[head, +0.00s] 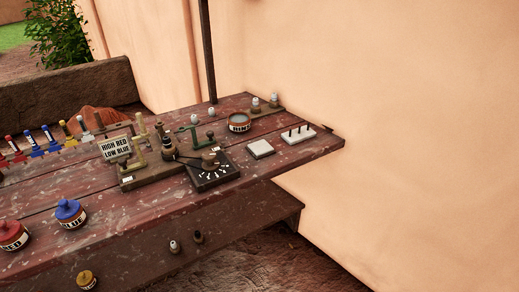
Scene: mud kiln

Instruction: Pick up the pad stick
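Neither of my grippers is in view. I cannot tell for sure which thing is the pad stick. Small upright pieces stand near the wooden stand, among them a dark brown knobbed piece (168,148) and a green bracket (194,137). A row of coloured sticks or tubes leans at the left, with a blue one (51,138) and a yellow one (68,134) among them. Two small pegs, one pale-topped (174,247) and one dark (198,237), stand on the lower ledge.
Red (12,236) and blue (70,213) jars stand at front left. A wall is behind.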

